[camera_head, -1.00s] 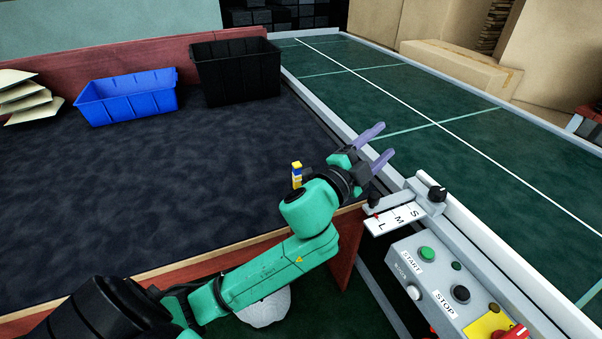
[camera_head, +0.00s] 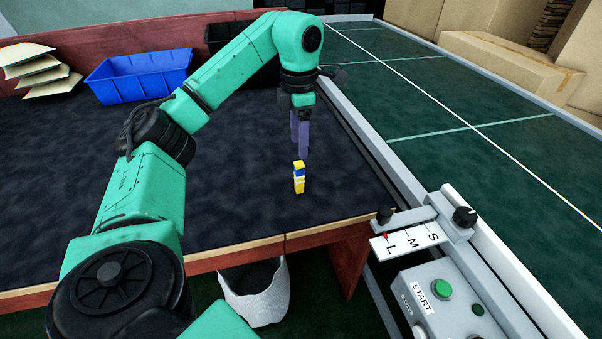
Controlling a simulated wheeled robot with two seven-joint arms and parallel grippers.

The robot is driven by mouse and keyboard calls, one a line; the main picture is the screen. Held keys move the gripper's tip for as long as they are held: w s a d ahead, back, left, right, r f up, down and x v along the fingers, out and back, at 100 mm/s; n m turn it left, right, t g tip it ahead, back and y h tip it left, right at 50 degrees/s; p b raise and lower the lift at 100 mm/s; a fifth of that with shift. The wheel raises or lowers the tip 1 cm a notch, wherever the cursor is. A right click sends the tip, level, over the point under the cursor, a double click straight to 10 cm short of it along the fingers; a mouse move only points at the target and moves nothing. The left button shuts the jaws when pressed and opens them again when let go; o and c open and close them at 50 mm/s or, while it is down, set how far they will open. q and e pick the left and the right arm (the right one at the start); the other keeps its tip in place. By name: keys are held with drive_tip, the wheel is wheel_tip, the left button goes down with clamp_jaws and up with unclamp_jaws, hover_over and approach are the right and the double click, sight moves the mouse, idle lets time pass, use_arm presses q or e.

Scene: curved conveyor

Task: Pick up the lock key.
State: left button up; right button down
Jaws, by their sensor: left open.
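The lock key is most likely the small yellow, blue and white upright piece (camera_head: 299,177) on the dark mat near the table's front right corner. My left gripper (camera_head: 301,152) points down with its two purple fingers just behind and above the piece. The fingers look apart from it and hold nothing. The piece stands in front of the fingertips in the picture, so the exact gap is hard to tell. My right gripper is not in the head view.
A blue bin (camera_head: 139,76) and a black bin (camera_head: 228,36) stand at the table's back. The green conveyor (camera_head: 430,95) runs along the right. A control box (camera_head: 440,300) with a START button is at lower right. A white basket (camera_head: 255,293) sits below the table edge.

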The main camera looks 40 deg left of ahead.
sight(299, 164)
use_arm(q)
wheel_tip(299, 164, down, 9)
drive_tip(key=shift+f+b, duration=0.1)
drive_tip(key=shift+b, duration=0.2)
clamp_jaws()
